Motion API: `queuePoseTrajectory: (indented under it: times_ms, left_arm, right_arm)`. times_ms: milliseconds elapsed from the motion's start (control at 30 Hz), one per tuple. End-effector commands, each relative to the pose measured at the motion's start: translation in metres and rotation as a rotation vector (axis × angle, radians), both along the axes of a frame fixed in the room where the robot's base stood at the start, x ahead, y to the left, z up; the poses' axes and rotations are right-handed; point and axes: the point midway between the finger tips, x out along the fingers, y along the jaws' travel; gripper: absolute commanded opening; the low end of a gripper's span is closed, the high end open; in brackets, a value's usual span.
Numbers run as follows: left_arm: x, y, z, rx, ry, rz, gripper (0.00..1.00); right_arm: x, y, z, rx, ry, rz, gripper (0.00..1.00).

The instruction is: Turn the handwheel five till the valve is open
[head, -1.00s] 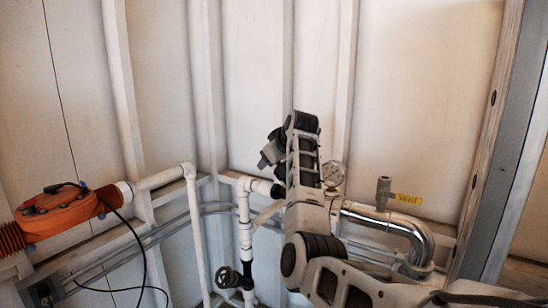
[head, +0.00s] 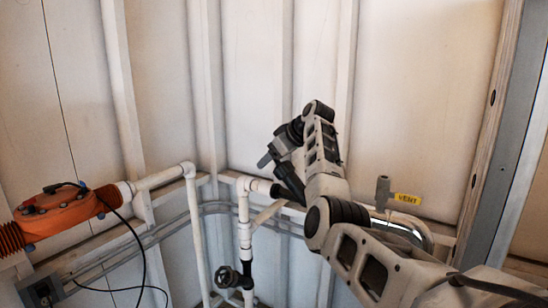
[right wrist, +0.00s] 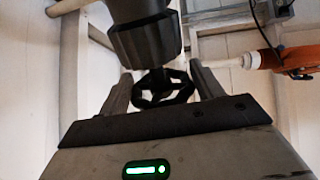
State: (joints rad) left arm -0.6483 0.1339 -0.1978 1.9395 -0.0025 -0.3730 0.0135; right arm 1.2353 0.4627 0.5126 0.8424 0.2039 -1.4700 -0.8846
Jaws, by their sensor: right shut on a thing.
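In the right wrist view, a dark spoked handwheel (right wrist: 163,88) lies between the two fingers of my right gripper (right wrist: 162,77). The fingers are shut on it, one at each side of the rim. A thick black cylindrical part (right wrist: 146,42) stands just beyond the wheel. In the head view my right arm covers this spot, so the held wheel is not clear there. Another black handwheel (head: 228,277) sits lower on a white pipe, apart from my arm. No number shows on either wheel. My left gripper is out of view.
White pipes (head: 192,225) run along the corner wall. An orange unit (head: 60,212) with a black cable is at the left. A silver pipe bend (head: 408,230) and a small valve with a yellow VENT tag (head: 407,199) are at the right, close to my arm.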

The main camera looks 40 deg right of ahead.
Motion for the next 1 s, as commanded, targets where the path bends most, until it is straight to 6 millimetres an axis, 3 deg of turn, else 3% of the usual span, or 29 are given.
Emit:
queuePoseTrajectory:
  times_ms: [100,133,167,567,767,1000]
  left_arm:
    - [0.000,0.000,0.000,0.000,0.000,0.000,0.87]
    - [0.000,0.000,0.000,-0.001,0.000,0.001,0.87]
    - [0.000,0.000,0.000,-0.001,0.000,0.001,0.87]
    - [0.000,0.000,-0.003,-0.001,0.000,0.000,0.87]
    - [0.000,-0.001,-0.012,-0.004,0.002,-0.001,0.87]
    - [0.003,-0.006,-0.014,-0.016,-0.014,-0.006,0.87]
  right_arm:
    - [0.000,0.004,-0.005,0.010,0.014,0.006,0.43]
    - [0.000,0.004,-0.005,0.009,0.015,0.005,0.74]
    - [0.000,0.004,-0.005,0.009,0.015,0.005,0.82]
    - [-0.005,0.000,0.002,0.002,0.004,0.000,0.83]
    - [-0.032,-0.003,0.026,-0.001,0.001,-0.002,0.83]
    - [-0.076,-0.005,0.067,0.000,0.003,-0.001,0.83]
